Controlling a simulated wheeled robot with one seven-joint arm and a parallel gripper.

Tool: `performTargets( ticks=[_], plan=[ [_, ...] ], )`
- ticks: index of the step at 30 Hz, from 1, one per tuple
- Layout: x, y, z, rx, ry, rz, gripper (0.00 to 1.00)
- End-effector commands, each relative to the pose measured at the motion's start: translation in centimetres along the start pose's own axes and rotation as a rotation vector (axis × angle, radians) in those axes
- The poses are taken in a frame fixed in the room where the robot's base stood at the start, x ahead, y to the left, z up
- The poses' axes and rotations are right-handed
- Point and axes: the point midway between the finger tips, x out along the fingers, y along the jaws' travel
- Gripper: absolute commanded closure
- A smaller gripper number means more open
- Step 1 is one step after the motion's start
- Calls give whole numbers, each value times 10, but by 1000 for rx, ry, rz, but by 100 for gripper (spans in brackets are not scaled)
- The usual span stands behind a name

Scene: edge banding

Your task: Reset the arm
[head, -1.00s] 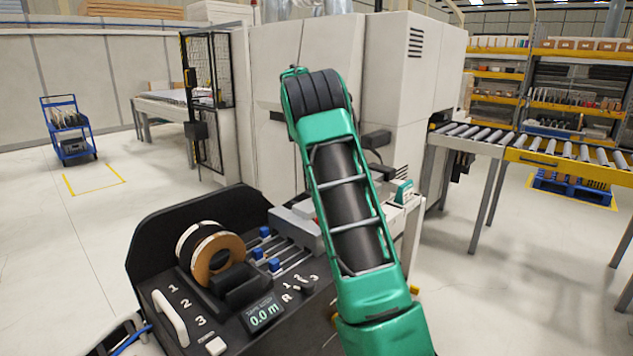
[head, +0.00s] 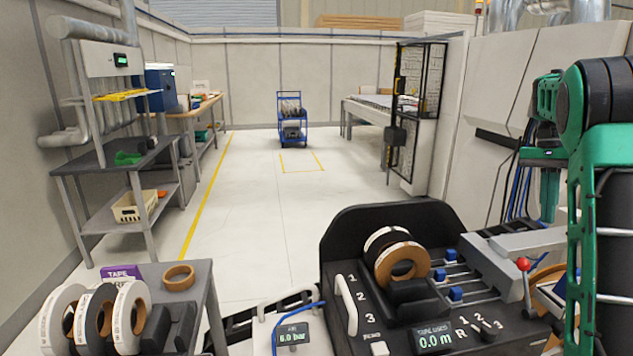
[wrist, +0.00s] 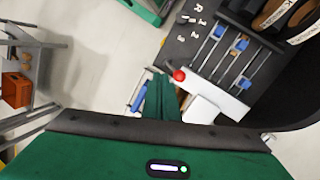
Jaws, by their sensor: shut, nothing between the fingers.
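My gripper (wrist: 163,97) shows in the wrist view as narrow green fingers beyond the dark edge of my green wrist housing. The fingers are together with nothing between them. They point over the edge bander's control unit, near a red-knobbed lever (wrist: 179,75). The black control unit (head: 345,255) carries a banding roll (head: 409,262), blue sliders (head: 456,293) and a display reading 0.0 m.
A side table (head: 203,290) with several tape rolls stands at the front left. A shelf bench (head: 95,157) lines the left wall. A blue cart (head: 292,118) stands far back. The floor (head: 250,205) between is clear. A machine cabinet (head: 515,75) is at the right.

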Motion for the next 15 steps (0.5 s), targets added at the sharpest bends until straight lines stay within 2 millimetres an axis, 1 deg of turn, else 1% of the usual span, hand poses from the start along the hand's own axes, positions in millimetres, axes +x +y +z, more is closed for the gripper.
performTargets(
  ticks=[1,5,8,11,15],
  plan=[
    [2,11,14,-23,5,-17,100],
    [14,33,44,-86,22,-52,100],
    [27,50,69,-137,39,-78,100],
    [43,66,95,-190,57,-101,100],
    [69,87,133,-266,88,-129,100]
  ],
)
